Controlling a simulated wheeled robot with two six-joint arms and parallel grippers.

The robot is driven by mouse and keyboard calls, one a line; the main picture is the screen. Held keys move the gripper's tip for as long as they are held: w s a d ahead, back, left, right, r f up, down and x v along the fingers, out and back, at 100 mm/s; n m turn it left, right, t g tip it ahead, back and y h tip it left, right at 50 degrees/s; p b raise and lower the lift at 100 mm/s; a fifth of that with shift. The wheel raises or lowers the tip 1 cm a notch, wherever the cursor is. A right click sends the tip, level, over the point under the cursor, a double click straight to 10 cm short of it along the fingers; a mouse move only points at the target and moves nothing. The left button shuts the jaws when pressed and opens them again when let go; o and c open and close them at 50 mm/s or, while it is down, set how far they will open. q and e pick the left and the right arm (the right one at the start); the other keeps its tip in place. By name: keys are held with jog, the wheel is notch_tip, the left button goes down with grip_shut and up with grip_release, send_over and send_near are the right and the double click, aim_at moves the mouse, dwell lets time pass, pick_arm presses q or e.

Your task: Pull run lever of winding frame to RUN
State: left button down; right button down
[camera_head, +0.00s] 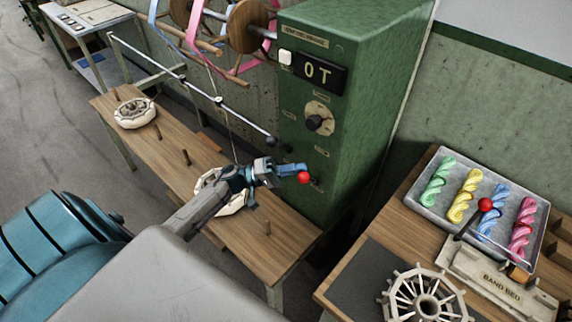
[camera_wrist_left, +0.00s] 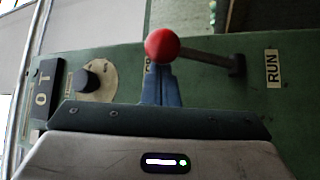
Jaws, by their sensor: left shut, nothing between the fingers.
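The green winding frame (camera_head: 345,90) stands at the centre, with a dark display reading "OT" and a dark knob (camera_head: 314,122) on its front. Its run lever is a dark rod with a red ball (camera_head: 304,177), low on the front. In the left wrist view the red ball (camera_wrist_left: 162,45) is close, its rod runs right to a pivot, and a RUN label (camera_wrist_left: 272,68) lies beyond that pivot. My left gripper (camera_head: 298,170) is shut with its blue fingertips right at the ball, nothing held between them. Whether they touch it cannot be told. My right gripper is not in view.
A wooden bench (camera_head: 265,245) with pegs and a pale ring stands below my left arm. At right, a table holds a tray (camera_head: 421,195) of coloured skeins, another red-balled lever (camera_head: 485,205), a BAND BED plate (camera_head: 500,284) and a spoked wheel (camera_head: 427,298).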

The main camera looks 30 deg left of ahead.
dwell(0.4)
pick_arm(q)
jog(key=shift+s+f+m+h+b, duration=0.2)
jog(key=shift+f+m+h+b, duration=0.15)
jog(key=shift+b, duration=0.35)
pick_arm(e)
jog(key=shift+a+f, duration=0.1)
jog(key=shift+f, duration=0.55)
